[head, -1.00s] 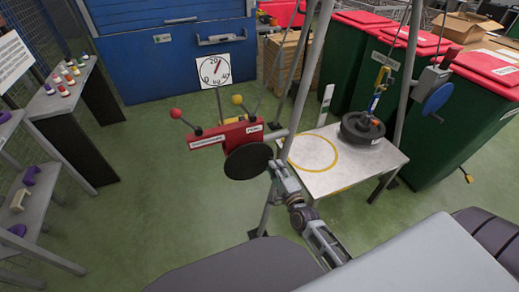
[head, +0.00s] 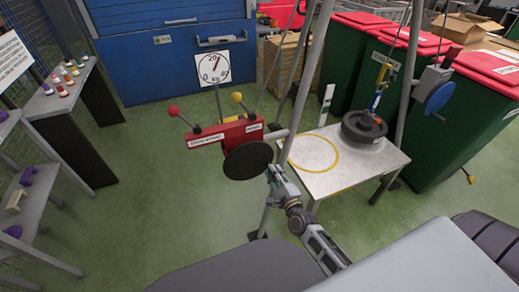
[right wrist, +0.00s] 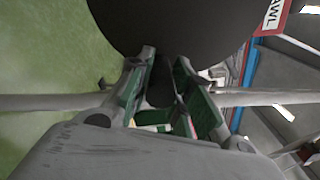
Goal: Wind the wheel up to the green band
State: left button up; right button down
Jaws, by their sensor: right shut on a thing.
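A dark wheel (head: 364,127) sits on the white table (head: 312,178), under a blue and yellow hook (head: 379,88) on a line. A red winch box (head: 208,137) with red-knobbed and yellow-knobbed levers carries a round black disc (head: 247,160) on its near side. My right gripper (head: 273,172) is at the disc's lower right edge. In the right wrist view, my right gripper (right wrist: 163,90) is shut on a dark handle (right wrist: 160,80) beside the black disc (right wrist: 170,25). My left gripper is not in view.
A round dial (head: 213,69) marked in kg stands behind the winch box. Grey poles (head: 300,90) rise by the table. A blue disc (head: 438,98) hangs on the right pole. Green bins (head: 440,140) stand at right, shelves (head: 75,105) at left. Green floor lies open between.

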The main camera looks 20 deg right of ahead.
jog(key=shift+s+a+f, duration=0.2)
jog(key=shift+a+f, duration=0.15)
jog(key=shift+f, duration=0.35)
jog(key=shift+a+f+m+b, duration=0.35)
jog(key=shift+f+m+b, duration=0.2)
jog(key=shift+m, duration=0.3)
jog(key=shift+a+f+m+b, duration=0.3)
jog(key=shift+f+m+b, duration=0.15)
jog(key=shift+m+b, duration=0.3)
jog(key=shift+a+m, duration=0.1)
jog(key=shift+m, duration=0.2)
jog(key=shift+a+f, duration=0.1)
jog(key=shift+a+f+m+b, duration=0.4)
jog(key=shift+a+m+b, duration=0.2)
jog(key=shift+m, duration=0.3)
jog(key=shift+a+f+m+b, duration=0.4)
jog(key=shift+m+b, duration=0.3)
jog(key=shift+m, duration=0.2)
jog(key=c, duration=1.4)
grip_release()
jog(key=o, duration=0.4)
jog(key=shift+w+a+r, duration=0.1)
jog(key=shift+w, duration=0.05)
jog(key=shift+c, duration=0.2)
jog(key=shift+d+r, duration=0.25)
